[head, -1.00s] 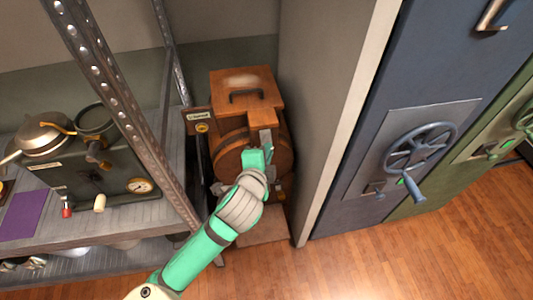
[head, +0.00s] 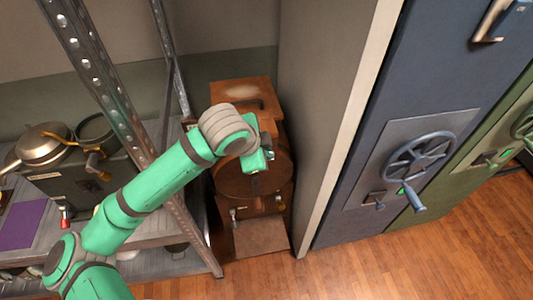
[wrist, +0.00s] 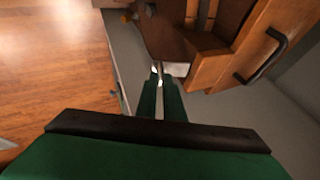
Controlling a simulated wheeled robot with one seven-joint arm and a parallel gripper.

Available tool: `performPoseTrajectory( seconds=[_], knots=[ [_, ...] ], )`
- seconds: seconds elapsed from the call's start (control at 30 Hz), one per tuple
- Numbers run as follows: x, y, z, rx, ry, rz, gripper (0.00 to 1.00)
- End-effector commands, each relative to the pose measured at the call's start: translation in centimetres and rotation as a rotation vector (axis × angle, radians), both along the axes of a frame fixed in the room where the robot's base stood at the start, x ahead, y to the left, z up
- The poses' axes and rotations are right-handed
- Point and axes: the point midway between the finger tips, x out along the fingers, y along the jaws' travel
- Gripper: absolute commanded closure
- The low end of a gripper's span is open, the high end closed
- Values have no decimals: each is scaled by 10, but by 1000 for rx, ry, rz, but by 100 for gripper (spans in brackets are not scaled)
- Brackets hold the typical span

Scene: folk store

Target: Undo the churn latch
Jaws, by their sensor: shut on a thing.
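The wooden churn (head: 262,182) stands between the metal shelf and a grey wall panel, with a flat wooden lid (head: 242,90) on top. The lid's dark handle shows in the wrist view (wrist: 270,55). My gripper (head: 262,161) is at the churn's upper front, partly hidden by my wrist. In the wrist view my gripper (wrist: 160,82) is shut on a thin pale metal piece, which looks like the churn latch (wrist: 160,70). A pale metal plate (wrist: 177,69) lies beside the fingertips against the wood. My arm covers much of the latch area in the head view.
A metal shelf (head: 130,105) with a dark machine (head: 75,180) stands close on the left, and my arm passes in front of its post. The grey panel (head: 325,120) is close on the right. A blue door with a handwheel (head: 420,160) is farther right. Open floor (head: 360,270) lies in front.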

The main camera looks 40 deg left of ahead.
Motion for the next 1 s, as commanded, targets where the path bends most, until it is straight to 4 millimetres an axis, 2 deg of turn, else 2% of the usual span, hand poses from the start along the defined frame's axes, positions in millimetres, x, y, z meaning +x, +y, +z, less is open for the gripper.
performPoseTrajectory(
  seconds=[0.5,0.6,1.0],
  knots=[
    [1,4,2,-12,11,8,100],
    [1,4,2,-13,11,7,74],
    [-3,2,6,-11,11,4,74]
  ],
)
